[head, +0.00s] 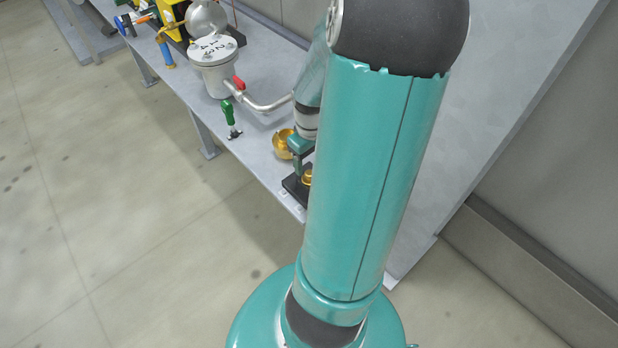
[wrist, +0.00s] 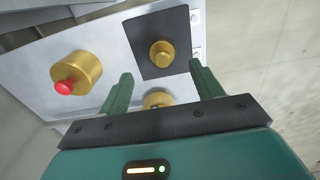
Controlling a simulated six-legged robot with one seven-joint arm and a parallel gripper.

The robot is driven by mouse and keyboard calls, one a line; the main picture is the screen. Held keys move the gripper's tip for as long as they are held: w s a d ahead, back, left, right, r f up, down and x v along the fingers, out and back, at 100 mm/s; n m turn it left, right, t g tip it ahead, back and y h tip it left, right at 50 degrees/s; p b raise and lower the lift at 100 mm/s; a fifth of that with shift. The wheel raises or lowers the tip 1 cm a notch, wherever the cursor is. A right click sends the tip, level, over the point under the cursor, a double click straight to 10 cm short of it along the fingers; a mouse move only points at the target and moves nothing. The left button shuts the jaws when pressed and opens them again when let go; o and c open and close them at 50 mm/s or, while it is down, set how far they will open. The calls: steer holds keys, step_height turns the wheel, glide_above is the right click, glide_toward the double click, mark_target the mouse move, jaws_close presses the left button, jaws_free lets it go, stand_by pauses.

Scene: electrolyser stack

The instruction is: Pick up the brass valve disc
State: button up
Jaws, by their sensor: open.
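My gripper (wrist: 161,72) is open and empty, its two green fingers apart above the bench. In the wrist view a round brass piece (wrist: 158,98) shows between the fingers, its lower part hidden by my gripper's body. Another round brass piece with a raised centre (wrist: 162,53) sits on a black plate (wrist: 144,29) just beyond the fingertips. I cannot tell for sure which one is the valve disc. In the head view a brass piece (head: 283,144) shows beside my gripper (head: 298,164), and another (head: 307,178) is partly hidden by my arm.
A brass cylinder with a red knob (wrist: 88,66) stands left in the wrist view. On the grey bench (head: 262,78) are a green-handled tool (head: 229,117), a white-lidded pot (head: 214,66) and a pipe with a red handle (head: 258,102). The bench edge is close by.

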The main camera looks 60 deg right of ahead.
mark_target(309, 172)
step_height(309, 172, down, 7)
steer(key=shift+w+a+f, duration=0.1)
steer(key=shift+w+f, duration=0.05)
steer(key=shift+f, duration=0.05)
stand_by(0.3)
steer(key=c, duration=1.2)
steer(key=shift+r, duration=0.15)
